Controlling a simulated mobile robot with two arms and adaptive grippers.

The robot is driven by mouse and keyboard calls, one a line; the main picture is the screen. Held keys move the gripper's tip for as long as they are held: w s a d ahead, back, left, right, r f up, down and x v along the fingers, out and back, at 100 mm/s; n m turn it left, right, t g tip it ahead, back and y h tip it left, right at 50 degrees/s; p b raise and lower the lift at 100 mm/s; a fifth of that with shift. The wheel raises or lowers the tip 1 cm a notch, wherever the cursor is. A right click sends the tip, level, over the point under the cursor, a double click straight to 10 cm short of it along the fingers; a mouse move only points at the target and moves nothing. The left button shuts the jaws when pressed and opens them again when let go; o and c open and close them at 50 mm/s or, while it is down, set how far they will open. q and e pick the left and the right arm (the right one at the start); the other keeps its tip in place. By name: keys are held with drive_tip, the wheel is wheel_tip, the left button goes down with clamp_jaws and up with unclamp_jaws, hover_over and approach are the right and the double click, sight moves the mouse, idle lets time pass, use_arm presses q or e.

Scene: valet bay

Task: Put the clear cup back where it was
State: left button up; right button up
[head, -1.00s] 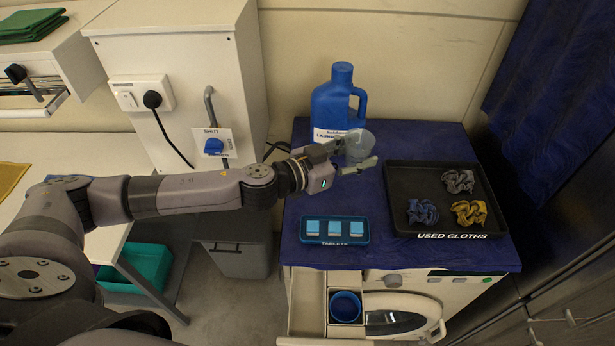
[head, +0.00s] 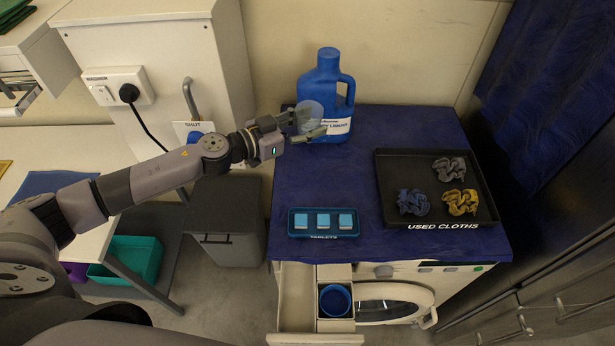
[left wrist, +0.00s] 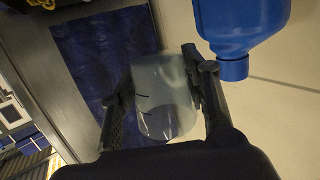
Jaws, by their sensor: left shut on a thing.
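The clear cup (head: 309,116) is see-through and pale. My left gripper (head: 306,124) is shut on it, above the blue top of the washer, in front of the blue laundry liquid jug (head: 324,75). In the left wrist view the cup (left wrist: 165,95) sits between the two fingers, with dark marks on its side. The jug's cap (left wrist: 234,68) shows just beyond the right finger. A blue cup (head: 335,301) sits in the open drawer (head: 297,300) of the washer. My right gripper is not in view.
A blue tablets tray (head: 323,231) and a black used-cloths tray (head: 392,211) with three crumpled cloths stand on the washer's blue top (head: 300,185). The middle of that top is clear. A white cabinet (head: 180,45) stands left of the jug.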

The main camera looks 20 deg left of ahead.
use_arm(q)
drive_tip(key=b, duration=0.4)
hover_over(308, 180)
wheel_tip(308, 180, down, 13)
drive_tip(key=shift+f, duration=0.1)
drive_tip(key=shift+f+b, duration=0.4)
drive_tip(key=shift+f, duration=1.95)
drive_tip(key=shift+f, duration=0.2)
drive_tip(key=o, duration=1.2)
drive_tip(key=shift+f+b, duration=0.2)
drive_tip(key=shift+b, duration=0.45)
drive_tip(key=b+v, duration=0.2)
drive_tip(key=v, duration=1.5)
drive_tip(key=shift+s+r, duration=0.15)
drive_tip(key=shift+s, duration=0.1)
